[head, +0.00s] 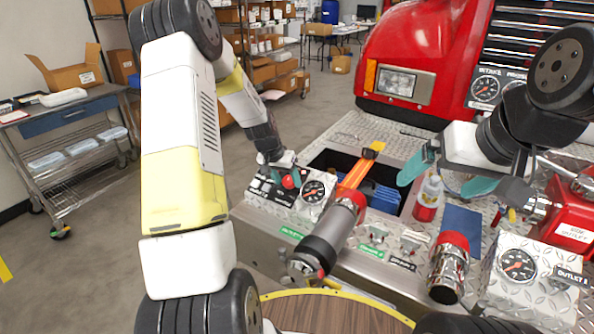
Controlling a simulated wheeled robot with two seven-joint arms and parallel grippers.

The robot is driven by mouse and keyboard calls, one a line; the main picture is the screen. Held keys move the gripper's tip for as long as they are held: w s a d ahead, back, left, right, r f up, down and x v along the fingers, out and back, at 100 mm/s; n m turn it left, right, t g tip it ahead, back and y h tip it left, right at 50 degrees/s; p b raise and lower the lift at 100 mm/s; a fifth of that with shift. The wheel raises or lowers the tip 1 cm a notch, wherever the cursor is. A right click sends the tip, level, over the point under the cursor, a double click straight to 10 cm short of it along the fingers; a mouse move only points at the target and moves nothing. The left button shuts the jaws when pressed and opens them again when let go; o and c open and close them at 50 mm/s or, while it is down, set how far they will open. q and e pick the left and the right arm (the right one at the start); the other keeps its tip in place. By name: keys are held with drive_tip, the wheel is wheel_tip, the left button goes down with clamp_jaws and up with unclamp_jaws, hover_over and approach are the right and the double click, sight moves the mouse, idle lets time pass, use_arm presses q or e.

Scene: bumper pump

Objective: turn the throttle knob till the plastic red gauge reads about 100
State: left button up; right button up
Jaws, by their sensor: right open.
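A small red knob (290,181), likely the throttle knob, sits on the metal bumper panel near the middle. My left gripper (280,166) reaches down right at it and hides part of it; I cannot tell whether its fingers are apart, or touch the knob. A round dark-faced gauge (313,190) is just right of the knob. My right gripper (447,177), with teal fingers, is open and empty above the bumper, near a red-and-white bottle.
A chrome red-topped fitting (449,268) and the Outlet B gauge (517,265) are at right. An open bin (383,165) lies behind. The red truck (425,50) rises at the back.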

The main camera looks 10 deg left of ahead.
idle(0.3)
use_arm(q)
drive_tip(key=v, duration=0.7)
drive_tip(key=shift+s+r, duration=0.15)
drive_tip(key=shift+r, duration=0.15)
drive_tip(key=shift+a, duration=0.1)
drive_tip(key=s+d+r+n+t, duration=0.1)
drive_tip(key=s+d+r, duration=0.2)
drive_tip(key=s+r, duration=0.65)
drive_tip(key=s+d+r+t, duration=0.1)
drive_tip(key=s+d+r, duration=0.1)
drive_tip(key=s+r, duration=0.75)
drive_tip(key=s+d, duration=0.1)
drive_tip(key=s, duration=0.9)
drive_tip(key=shift+s+d+r+n, duration=0.3)
drive_tip(key=shift+s+r+n, duration=0.1)
idle(1.6)
